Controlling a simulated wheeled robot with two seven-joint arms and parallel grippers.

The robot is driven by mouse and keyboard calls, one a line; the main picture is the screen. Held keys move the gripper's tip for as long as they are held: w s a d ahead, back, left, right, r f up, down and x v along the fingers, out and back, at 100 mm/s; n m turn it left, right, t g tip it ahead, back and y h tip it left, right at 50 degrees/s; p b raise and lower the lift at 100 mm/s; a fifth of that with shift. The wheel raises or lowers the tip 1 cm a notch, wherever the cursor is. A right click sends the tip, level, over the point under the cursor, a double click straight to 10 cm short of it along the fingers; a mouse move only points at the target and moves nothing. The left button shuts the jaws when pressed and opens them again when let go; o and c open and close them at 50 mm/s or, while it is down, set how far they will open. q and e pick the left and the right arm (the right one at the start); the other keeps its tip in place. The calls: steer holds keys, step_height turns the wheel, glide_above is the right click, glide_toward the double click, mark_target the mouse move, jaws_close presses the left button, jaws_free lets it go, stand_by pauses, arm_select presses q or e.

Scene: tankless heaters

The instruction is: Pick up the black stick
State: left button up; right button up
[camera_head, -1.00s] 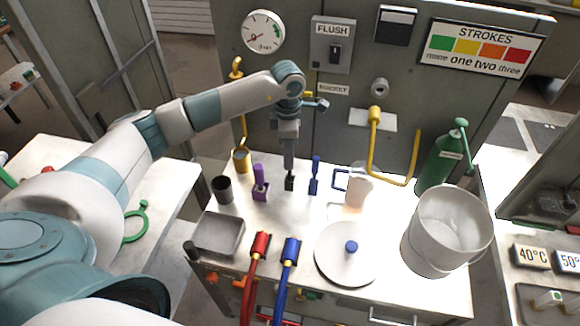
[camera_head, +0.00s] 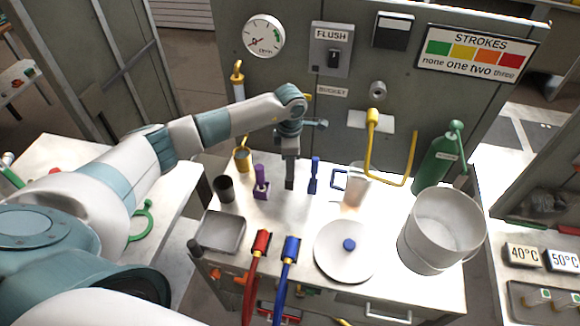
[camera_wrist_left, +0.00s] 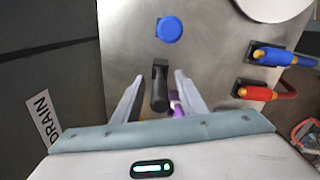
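The black stick (camera_head: 289,184) stands on the metal bench between a purple stick (camera_head: 261,183) and a blue stick (camera_head: 314,176). In the head view my left gripper (camera_head: 290,168) hangs straight down over it and hides most of it. In the left wrist view the black stick (camera_wrist_left: 160,85) lies between the two spread fingers of my left gripper (camera_wrist_left: 157,93), with gaps visible on both sides. The purple stick (camera_wrist_left: 176,103) shows by the right-hand finger there. My right gripper is not in view.
A dark cup (camera_head: 224,188), a metal tray (camera_head: 220,232), a clear jug (camera_head: 354,188), a round lid (camera_head: 343,252) and a white bucket (camera_head: 440,232) stand on the bench. A panel with a gauge (camera_head: 264,36) rises behind. Red and blue hoses (camera_head: 287,265) lie at the front.

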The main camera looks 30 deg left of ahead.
arm_select(q)
jaws_close()
steer(key=shift+r, duration=0.1)
steer(key=shift+w+r+b, duration=0.1)
steer(key=shift+r+b, duration=0.25)
steer(key=shift+r, duration=0.15)
step_height(320, 180, up, 17)
steer(key=b, duration=0.6)
steer(key=shift+d, duration=0.1)
